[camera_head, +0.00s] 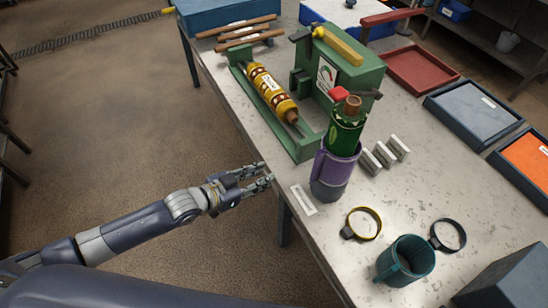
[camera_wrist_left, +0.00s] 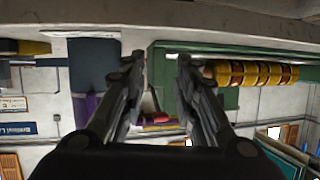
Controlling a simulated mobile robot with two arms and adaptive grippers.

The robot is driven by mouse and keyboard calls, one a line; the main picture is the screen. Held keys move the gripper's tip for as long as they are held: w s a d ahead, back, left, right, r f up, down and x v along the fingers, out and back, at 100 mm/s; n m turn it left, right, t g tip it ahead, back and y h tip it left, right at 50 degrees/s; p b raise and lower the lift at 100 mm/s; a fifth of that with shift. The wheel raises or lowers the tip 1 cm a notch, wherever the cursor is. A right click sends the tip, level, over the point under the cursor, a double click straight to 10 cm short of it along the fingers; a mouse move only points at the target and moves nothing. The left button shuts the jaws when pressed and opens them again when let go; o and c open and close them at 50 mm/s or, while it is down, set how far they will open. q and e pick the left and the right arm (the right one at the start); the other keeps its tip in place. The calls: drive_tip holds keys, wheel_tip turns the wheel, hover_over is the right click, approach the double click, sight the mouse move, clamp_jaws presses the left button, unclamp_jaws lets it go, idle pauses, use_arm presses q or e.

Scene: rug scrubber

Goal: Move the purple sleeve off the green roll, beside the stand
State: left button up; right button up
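The green roll (camera_head: 345,127) stands upright near the table's front edge, its brown core end on top. The purple sleeve (camera_head: 337,168) is around its lower part, with a handle-like strip on its left side. A dark grey cylindrical part (camera_head: 328,190) shows below the sleeve; I cannot tell whether it is the stand. In the left wrist view the sleeve (camera_wrist_left: 88,106) is partly hidden behind a finger. My left gripper (camera_head: 265,177) is open and empty, left of the sleeve at the table edge, apart from it. My right gripper is not in view.
A yellow patterned roll (camera_head: 271,90) lies in a green cradle beside a green machine (camera_head: 350,75). Small grey blocks (camera_head: 385,153), a yellow ring (camera_head: 364,222), a dark ring (camera_head: 448,235) and a teal cup (camera_head: 405,260) are nearby. Trays line the right side.

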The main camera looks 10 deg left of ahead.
sight(315, 164)
use_arm(q)
drive_tip(key=s+d+r+m+g+h+p, duration=0.1)
drive_tip(key=s+d+r+h, duration=0.15)
drive_tip(key=r, duration=0.45)
drive_tip(key=s+d+r+m+g+h+p, duration=0.1)
drive_tip(key=s+d+r+p, duration=0.1)
drive_tip(key=s+d+r, duration=0.3)
drive_tip(key=shift+y, duration=0.25)
drive_tip(key=w+d+b, duration=0.1)
drive_tip(key=w+d, duration=0.1)
drive_tip(key=w+d+f+b, duration=0.1)
drive_tip(key=w+d+b, duration=0.1)
drive_tip(key=w, duration=0.1)
drive_tip(key=shift+w+d, duration=0.1)
drive_tip(key=shift+d, duration=0.05)
drive_tip(key=shift+b+x, duration=0.4)
drive_tip(key=shift+x, duration=0.55)
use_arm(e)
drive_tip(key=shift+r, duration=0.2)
use_arm(q)
clamp_jaws()
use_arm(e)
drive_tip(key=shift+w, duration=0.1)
